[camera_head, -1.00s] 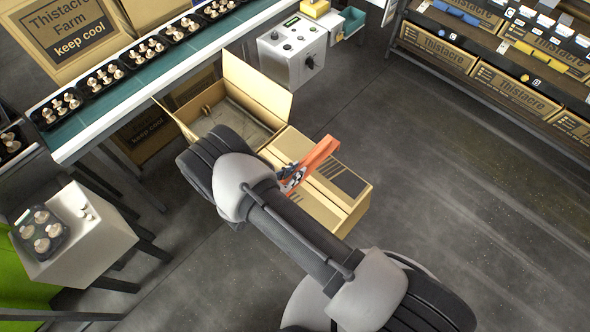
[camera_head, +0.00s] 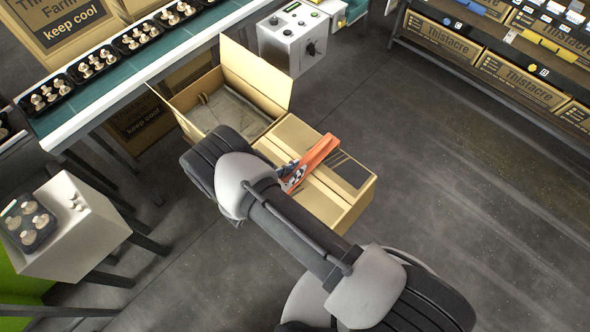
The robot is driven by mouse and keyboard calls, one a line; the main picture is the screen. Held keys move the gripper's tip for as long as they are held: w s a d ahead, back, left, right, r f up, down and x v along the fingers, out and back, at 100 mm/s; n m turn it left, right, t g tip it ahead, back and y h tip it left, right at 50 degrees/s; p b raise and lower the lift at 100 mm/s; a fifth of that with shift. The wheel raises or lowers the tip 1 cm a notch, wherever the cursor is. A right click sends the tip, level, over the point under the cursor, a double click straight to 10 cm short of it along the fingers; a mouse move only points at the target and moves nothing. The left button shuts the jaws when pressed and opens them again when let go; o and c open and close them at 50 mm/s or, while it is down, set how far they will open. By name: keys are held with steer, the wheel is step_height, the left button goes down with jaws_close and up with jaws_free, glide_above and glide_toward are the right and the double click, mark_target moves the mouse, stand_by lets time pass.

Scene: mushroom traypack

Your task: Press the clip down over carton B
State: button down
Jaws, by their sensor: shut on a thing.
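A closed brown carton (camera_head: 345,202) stands on the floor beside an open brown carton (camera_head: 265,93) with raised flaps. I cannot read a letter on either, so I cannot tell which is carton B. The orange clip (camera_head: 319,154) lies slantwise over the closed carton's top, close to it. Whether it touches the carton is unclear. My gripper (camera_head: 291,177) is shut on the clip's near end. My arm hides most of the gripper and the near left part of the closed carton.
A conveyor (camera_head: 105,90) carries several mushroom trays at upper left. A grey control box (camera_head: 290,45) stands behind the cartons. A white stand (camera_head: 80,235) with a tray is at lower left. A shelf (camera_head: 480,90) with cartons is at upper right. Floor to the right is clear.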

steer(key=shift+f+b, duration=1.05)
steer(key=shift+f, duration=0.05)
stand_by(0.3)
steer(key=shift+r, duration=0.1)
steer(key=c, duration=1.5)
jaws_free()
steer(key=shift+o, duration=0.2)
